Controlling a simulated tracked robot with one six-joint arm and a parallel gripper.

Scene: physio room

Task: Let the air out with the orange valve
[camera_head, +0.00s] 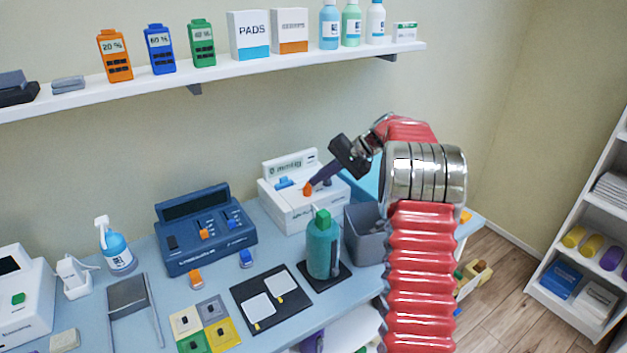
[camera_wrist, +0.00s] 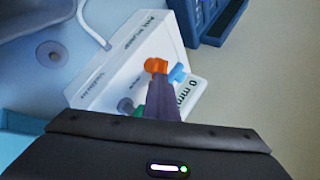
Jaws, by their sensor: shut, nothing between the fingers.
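The white pressure unit (camera_head: 300,212) stands at the back of the blue table; it also shows in the wrist view (camera_wrist: 120,62). Its orange valve (camera_head: 307,190) is on the upper face, and in the wrist view the valve (camera_wrist: 156,65) shows just beyond my fingertips. A blue control (camera_head: 283,183) is beside it. My gripper (camera_head: 316,183) is shut and empty, its tips at or very close to the valve; I cannot tell whether they touch. The unit's display (camera_wrist: 187,94) reads "0 mm", the rest unclear. My fingers hide part of the unit's face.
A dark blue device (camera_head: 205,232) stands left of the unit. A green bottle (camera_head: 323,245) is in front, and a grey bin (camera_head: 364,232) is to the right, close under my arm. A wall shelf (camera_head: 230,68) with boxes and bottles runs above.

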